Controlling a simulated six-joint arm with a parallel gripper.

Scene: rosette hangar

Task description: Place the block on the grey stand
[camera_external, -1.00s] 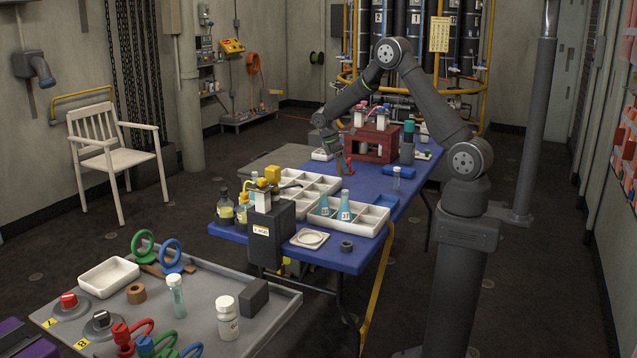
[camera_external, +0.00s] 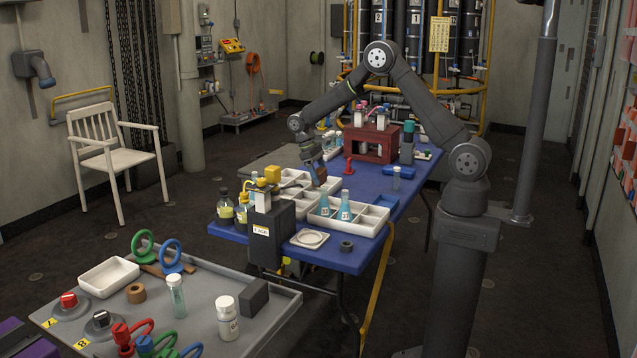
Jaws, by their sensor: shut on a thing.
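My gripper (camera_external: 317,174) hangs pointing down over the white divided trays on the blue table. It is shut on a small brownish block (camera_external: 319,180), mostly hidden by the jaws and hard to make out at this size. I cannot tell whether the block touches the tray below. A dark grey box-shaped stand (camera_external: 264,248) with a white label is at the table's near left edge, left of and nearer than my gripper. Bottles show at its top. I cannot tell for sure whether this is the grey stand.
A white divided tray (camera_external: 373,229) holds blue-liquid flasks (camera_external: 345,207). A dark red rack (camera_external: 370,145) and a red peg (camera_external: 349,166) stand behind.

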